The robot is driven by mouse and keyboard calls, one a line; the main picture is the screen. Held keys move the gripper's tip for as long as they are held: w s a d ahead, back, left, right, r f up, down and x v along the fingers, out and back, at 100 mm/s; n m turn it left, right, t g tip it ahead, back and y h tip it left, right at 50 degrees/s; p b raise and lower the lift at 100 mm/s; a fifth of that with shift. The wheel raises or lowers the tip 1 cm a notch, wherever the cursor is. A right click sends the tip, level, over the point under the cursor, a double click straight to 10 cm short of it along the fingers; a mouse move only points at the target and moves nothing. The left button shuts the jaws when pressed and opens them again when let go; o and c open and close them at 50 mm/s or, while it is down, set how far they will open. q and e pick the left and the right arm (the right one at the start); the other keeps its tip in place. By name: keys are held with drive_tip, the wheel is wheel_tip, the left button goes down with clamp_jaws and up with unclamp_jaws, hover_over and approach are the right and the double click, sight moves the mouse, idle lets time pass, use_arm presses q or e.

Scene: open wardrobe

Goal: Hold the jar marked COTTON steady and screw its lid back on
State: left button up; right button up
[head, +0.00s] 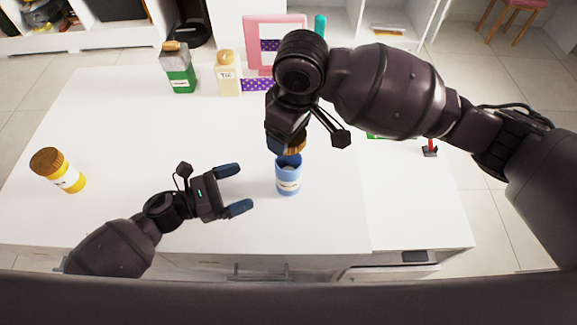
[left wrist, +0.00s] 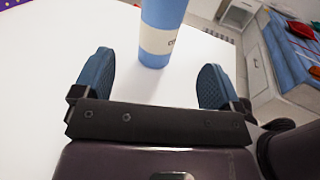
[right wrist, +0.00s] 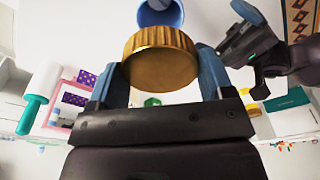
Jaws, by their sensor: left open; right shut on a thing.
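A blue jar (head: 288,180) with a pale label stands upright on the white table; the left wrist view shows the jar (left wrist: 162,30) with only the label's first letters readable. Its open mouth shows in the right wrist view (right wrist: 160,14). My left gripper (head: 240,189) is open and empty, to the left of the jar, its fingers pointing toward it without touching. My right gripper (right wrist: 160,72) is shut on a brown ribbed lid (right wrist: 160,55). It holds the lid above the jar; in the head view the lid (head: 297,147) is partly hidden by the gripper.
A yellow jar with a brown lid (head: 60,170) stands at the table's left. A green-and-grey bottle (head: 178,70), a cream bottle (head: 227,75) and a pink-framed thing (head: 274,30) stand along the back. A small red-and-black object (head: 430,149) lies at right. The table between the yellow jar and left gripper is clear.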

sight(277, 174)
use_arm(q)
drive_tip(key=shift+s+r, duration=0.1)
drive_tip(key=shift+s, duration=0.1)
use_arm(e)
drive_tip(key=shift+s, duration=0.25)
use_arm(q)
drive_tip(key=x, duration=1.2)
drive_tip(key=shift+w, duration=0.1)
use_arm(e)
drive_tip(key=shift+w, duration=0.1)
use_arm(q)
drive_tip(key=shift+c, duration=0.5)
drive_tip(key=c, duration=1.3)
use_arm(e)
drive_tip(key=shift+f, duration=2.45)
drive_tip(key=shift+f, duration=0.1)
drive_tip(key=shift+f, duration=0.8)
drive_tip(key=shift+f, duration=0.55)
